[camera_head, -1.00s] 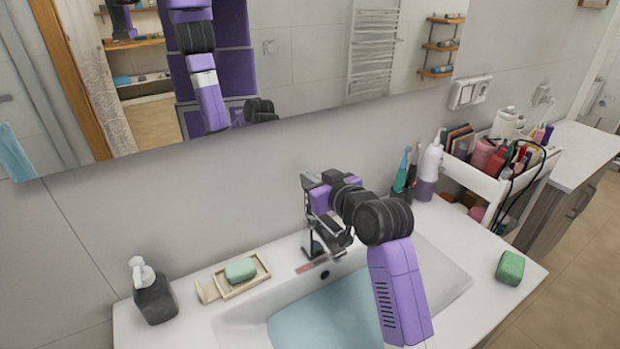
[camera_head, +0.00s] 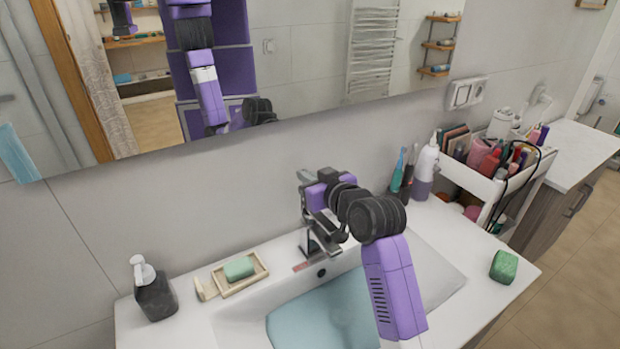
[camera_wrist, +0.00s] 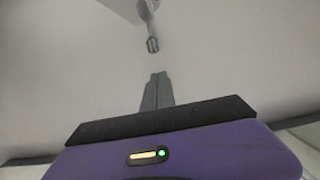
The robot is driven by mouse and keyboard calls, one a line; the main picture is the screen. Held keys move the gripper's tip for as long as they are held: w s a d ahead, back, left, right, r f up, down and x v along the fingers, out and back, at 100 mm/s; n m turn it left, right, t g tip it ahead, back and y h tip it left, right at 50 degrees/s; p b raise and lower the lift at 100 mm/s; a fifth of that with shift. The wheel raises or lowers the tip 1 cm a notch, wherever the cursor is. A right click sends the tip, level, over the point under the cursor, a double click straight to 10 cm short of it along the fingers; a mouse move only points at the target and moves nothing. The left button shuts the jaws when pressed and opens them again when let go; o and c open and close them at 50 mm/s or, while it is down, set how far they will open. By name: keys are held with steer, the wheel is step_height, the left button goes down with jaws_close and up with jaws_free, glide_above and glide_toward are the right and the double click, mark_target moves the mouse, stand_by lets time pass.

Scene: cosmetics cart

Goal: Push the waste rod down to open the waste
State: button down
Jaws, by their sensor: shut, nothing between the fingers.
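The faucet (camera_head: 309,243) stands at the back of the washbasin (camera_head: 235,327), below the mirror. My gripper is over and behind the faucet in the head view, where my own wrist partly covers it and its fingertips cannot be made out. In the wrist view my gripper (camera_wrist: 161,77) has its two grey fingers together with nothing between them. The rod cannot be made out in the head view.
Bluish water (camera_head: 320,318) lies in the basin. A soap dish (camera_head: 257,279) with green soap and a dark soap dispenser (camera_head: 155,294) stand at left. Bottles (camera_head: 425,170) and a cosmetics cart (camera_head: 470,180) are at right. A green sponge (camera_head: 503,266) lies on the right counter.

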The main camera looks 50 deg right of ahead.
steer(key=r+b+v, duration=0.1)
steer(key=b+v, duration=0.1)
steer(key=v, duration=0.8)
steer(key=shift+r, duration=0.2)
step_height(320, 180, up, 5)
steer(key=m+t+h, duration=0.1)
steer(key=t+h, duration=0.1)
steer(key=t, duration=0.1)
steer(key=s+a+f+n+g+y, duration=0.1)
steer(key=s+a+f+y, duration=0.1)
steer(key=s+a+f, duration=0.4)
steer(key=s+a+f+n+g+y, duration=0.1)
steer(key=s+a+f, duration=0.6)
steer(key=s, duration=0.8)
steer(key=s+a+f+n+y, duration=0.2)
steer(key=s+a+f+y, duration=0.1)
steer(key=s+a+f, duration=0.4)
steer(key=s+a, duration=0.2)
steer(key=s, duration=0.1)
steer(key=shift+s+g+b, duration=0.3)
steer(key=shift+s+g, duration=0.1)
